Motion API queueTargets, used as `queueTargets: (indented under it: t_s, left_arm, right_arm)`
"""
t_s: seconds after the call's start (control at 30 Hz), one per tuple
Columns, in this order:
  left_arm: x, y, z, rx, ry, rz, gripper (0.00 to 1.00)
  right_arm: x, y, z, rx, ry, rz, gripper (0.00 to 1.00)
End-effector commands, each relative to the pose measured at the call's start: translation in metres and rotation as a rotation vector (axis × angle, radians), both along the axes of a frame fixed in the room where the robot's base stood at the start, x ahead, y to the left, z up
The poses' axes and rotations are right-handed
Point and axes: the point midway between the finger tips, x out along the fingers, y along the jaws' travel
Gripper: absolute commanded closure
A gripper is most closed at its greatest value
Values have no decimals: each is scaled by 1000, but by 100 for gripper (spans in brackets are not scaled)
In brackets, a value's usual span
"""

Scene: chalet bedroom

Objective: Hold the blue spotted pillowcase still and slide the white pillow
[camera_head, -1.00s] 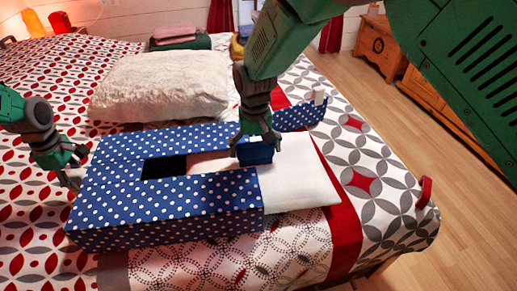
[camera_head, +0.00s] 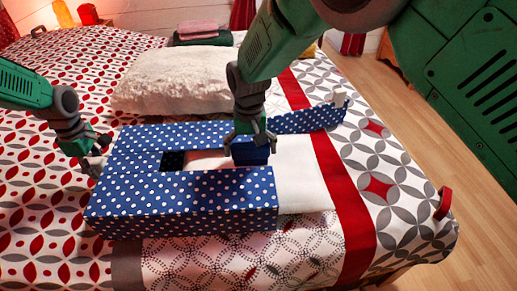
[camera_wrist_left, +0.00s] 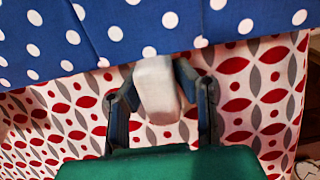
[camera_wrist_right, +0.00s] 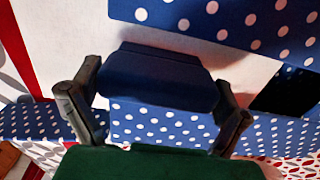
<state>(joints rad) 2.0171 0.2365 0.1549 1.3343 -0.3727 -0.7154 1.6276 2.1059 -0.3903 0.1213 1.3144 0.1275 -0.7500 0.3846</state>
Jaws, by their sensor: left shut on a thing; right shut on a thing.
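The blue spotted pillowcase (camera_head: 185,205) lies on the bed, with a slot in its top. The white pillow (camera_head: 305,182) is partly inside it, its right end sticking out. My right gripper (camera_head: 250,140) is shut on a plain blue block (camera_wrist_right: 165,80) over the slot, close above the pillow. How the block joins the pillow is hidden. My left gripper (camera_head: 93,160) is shut on a small white tab (camera_wrist_left: 158,88) at the pillowcase's left edge. A dark gap (camera_head: 173,161) shows in the slot left of the pillow.
A fluffy cream pillow (camera_head: 175,82) lies behind the pillowcase. A spotted strip (camera_head: 305,120) with a white tab reaches to the right. Folded cloths (camera_head: 203,35) are at the back. A red loop (camera_head: 444,203) is at the bed's right edge.

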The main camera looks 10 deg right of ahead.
Motion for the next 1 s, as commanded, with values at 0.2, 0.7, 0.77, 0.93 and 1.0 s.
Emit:
queueTargets:
  t_s: [0.2,0.7,0.77,0.93,1.0]
  left_arm:
    - [1,-1,1,-2,-2,-1,100]
    - [1,-1,1,-1,-2,-1,100]
    - [1,-1,1,-1,-2,-1,100]
    - [1,-2,1,-1,-3,-1,100]
    - [1,-2,1,-1,-3,-1,100]
  right_arm:
    - [-3,17,-4,2,7,4,47]
    - [-2,40,-5,4,7,9,47]
    - [-2,46,-5,4,8,11,47]
    - [-2,56,-5,3,9,11,47]
    - [-2,57,-5,2,8,11,47]
